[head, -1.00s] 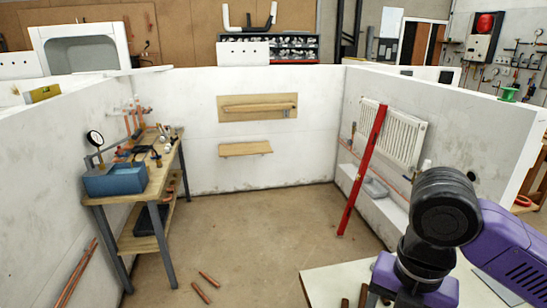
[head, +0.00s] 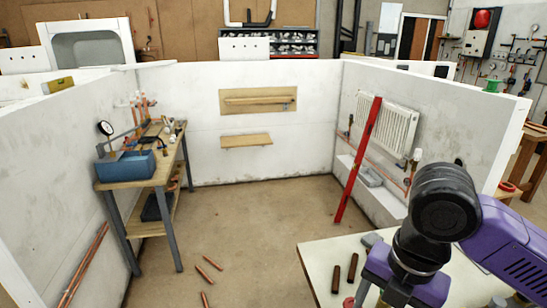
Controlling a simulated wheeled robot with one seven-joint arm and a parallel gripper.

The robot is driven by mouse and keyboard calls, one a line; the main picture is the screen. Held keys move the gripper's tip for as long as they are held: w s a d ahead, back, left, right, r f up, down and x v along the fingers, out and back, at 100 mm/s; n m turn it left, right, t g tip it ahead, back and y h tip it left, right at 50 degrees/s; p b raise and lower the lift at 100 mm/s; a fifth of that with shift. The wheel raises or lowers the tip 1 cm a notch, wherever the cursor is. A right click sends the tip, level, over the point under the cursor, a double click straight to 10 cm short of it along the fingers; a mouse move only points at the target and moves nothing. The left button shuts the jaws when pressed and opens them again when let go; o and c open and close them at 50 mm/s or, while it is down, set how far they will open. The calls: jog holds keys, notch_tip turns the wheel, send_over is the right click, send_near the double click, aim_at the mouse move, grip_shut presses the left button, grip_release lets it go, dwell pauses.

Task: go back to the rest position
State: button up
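My arm, with black joints and purple links, fills the lower right of the head view. My gripper and its fingertips are not in view, so I cannot see whether it holds anything. The arm stands over a pale table (head: 318,268) at the lower right and hides part of it. Two short dark brown pieces (head: 352,268) lie on that table, left of my arm.
A workbench (head: 150,181) with a blue box (head: 126,167) stands along the left wall. A red bar (head: 357,160) leans before a white radiator (head: 397,130) on the right. Copper pipe pieces (head: 209,264) lie on the floor. The middle floor (head: 260,210) is clear.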

jog(key=w+a+r+m+t+y, duration=0.75)
jog(key=w+a+r, duration=0.4)
jog(key=a, duration=0.25)
notch_tip(320, 180, up, 7)
jog(key=d+m+t+y+b, duration=0.1)
jog(key=m+t+y+b, duration=0.2)
jog(key=m+t, duration=0.6)
jog(key=s+d+f+m+t+h+b, duration=0.3)
jog(key=s+d+f+m+t+h, duration=0.2)
jog(key=s+d+f+m+h, duration=0.95)
jog(key=s+f+n+g+y+b, duration=0.1)
jog(key=s+f+g+b, duration=0.1)
jog(key=s+f, duration=0.9)
jog(key=s+f+n+g+y+b, duration=0.2)
jog(key=s+f+g, duration=0.3)
jog(key=s+f, duration=0.6)
jog(key=s, duration=0.4)
jog(key=shift+s, duration=0.35)
jog(key=shift+f, duration=0.1)
